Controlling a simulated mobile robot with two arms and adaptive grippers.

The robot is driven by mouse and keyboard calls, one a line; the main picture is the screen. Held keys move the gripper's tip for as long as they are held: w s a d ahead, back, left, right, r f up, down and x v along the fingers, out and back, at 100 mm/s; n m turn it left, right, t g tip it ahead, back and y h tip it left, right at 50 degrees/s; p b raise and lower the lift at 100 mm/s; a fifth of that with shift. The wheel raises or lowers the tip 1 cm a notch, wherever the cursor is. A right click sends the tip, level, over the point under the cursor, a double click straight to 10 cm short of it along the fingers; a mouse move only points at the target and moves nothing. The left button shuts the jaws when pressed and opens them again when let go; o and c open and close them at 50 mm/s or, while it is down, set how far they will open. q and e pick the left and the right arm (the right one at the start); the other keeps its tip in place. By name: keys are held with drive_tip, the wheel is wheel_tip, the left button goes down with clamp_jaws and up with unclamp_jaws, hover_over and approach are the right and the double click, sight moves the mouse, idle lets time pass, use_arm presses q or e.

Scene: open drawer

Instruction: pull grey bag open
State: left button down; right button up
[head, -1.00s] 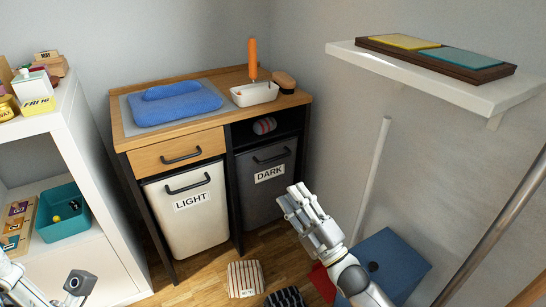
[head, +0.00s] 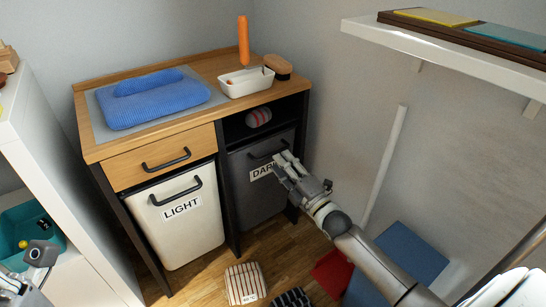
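The grey bag (head: 257,192), labelled DARK, is a tilt-out laundry bin in the right half of the wooden cabinet. Its front looks closed, in line with the cabinet. Its dark bar handle (head: 267,152) runs across the top. My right gripper (head: 281,162) is in front of the bag's upper right, just below the handle's right end. Its fingers look apart and empty, and they cover part of the label. I cannot tell whether they touch the handle. Part of my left arm (head: 40,254) shows at the lower left; its fingers are not clear.
The white bin (head: 177,222) labelled LIGHT stands left of the grey bag, under a closed drawer (head: 160,157). A striped bundle (head: 244,283) lies on the floor in front. A blue box (head: 412,252) and a wall shelf (head: 450,60) are at right.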

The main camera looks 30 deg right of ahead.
sight(274, 153)
drive_tip(key=shift+b+x, duration=0.8)
drive_tip(key=shift+x, duration=1.75)
clamp_jaws()
